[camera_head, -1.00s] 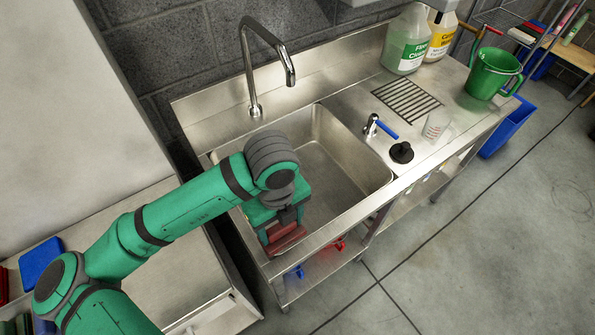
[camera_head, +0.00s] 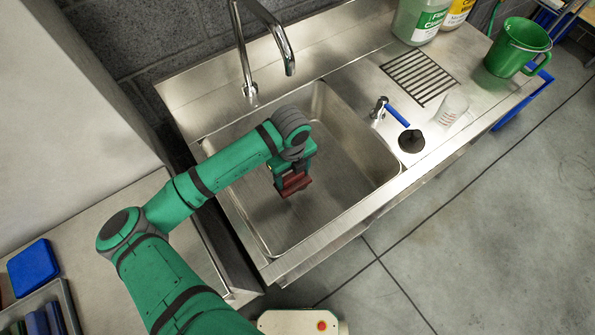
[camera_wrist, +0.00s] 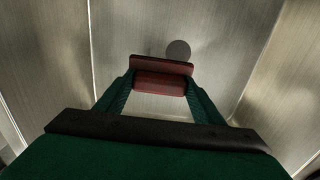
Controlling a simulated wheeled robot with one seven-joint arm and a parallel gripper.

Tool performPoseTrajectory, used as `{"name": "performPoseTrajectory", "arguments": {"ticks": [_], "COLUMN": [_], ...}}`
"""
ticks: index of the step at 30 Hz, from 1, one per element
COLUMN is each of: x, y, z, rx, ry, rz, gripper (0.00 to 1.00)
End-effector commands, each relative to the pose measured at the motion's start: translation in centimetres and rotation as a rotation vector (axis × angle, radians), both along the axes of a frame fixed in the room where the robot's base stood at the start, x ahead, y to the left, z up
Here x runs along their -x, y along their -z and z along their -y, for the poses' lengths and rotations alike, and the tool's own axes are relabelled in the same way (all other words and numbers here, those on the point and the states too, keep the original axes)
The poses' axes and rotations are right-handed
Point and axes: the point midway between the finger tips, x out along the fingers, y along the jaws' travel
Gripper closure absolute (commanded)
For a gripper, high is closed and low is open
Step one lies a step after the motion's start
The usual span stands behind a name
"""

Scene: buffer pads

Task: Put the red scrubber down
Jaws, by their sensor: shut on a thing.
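The red scrubber (camera_head: 294,184) is a dark red block with a wider flange, held over the sink basin (camera_head: 262,222). My gripper (camera_head: 281,172) is shut on it. In the wrist view the red scrubber (camera_wrist: 160,82) sits between the two green fingers of my gripper (camera_wrist: 160,90), with its flange on the far side. The basin's metal floor and a round dark drain (camera_wrist: 178,49) show beyond it. I cannot tell the exact height above the basin floor.
A faucet (camera_head: 262,45) stands behind the basin. On the right deck are a blue-handled tap (camera_head: 395,112), a black round plug (camera_head: 411,141), a clear measuring cup (camera_head: 452,108), a drain grate (camera_head: 418,77) and a green bucket (camera_head: 517,48). The basin floor around the scrubber looks clear.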

Motion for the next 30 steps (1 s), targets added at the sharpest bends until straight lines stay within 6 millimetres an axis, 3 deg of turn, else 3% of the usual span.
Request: {"name": "performPoseTrajectory", "arguments": {"ticks": [10, 17, 24, 30], "x": [-4.3, -5.1, -5.3, -5.3], "y": [4.9, 6.0, 8.9, 9.2], "z": [1.3, 1.5, 1.5, 1.6], "rx": [0.001, 0.001, 0.001, 0.001], "ry": [-0.001, 0.0, -0.001, 0.001], "rz": [-0.001, 0.0, -0.001, 0.001], "gripper": [0.66, 0.66, 0.66, 0.66]}}
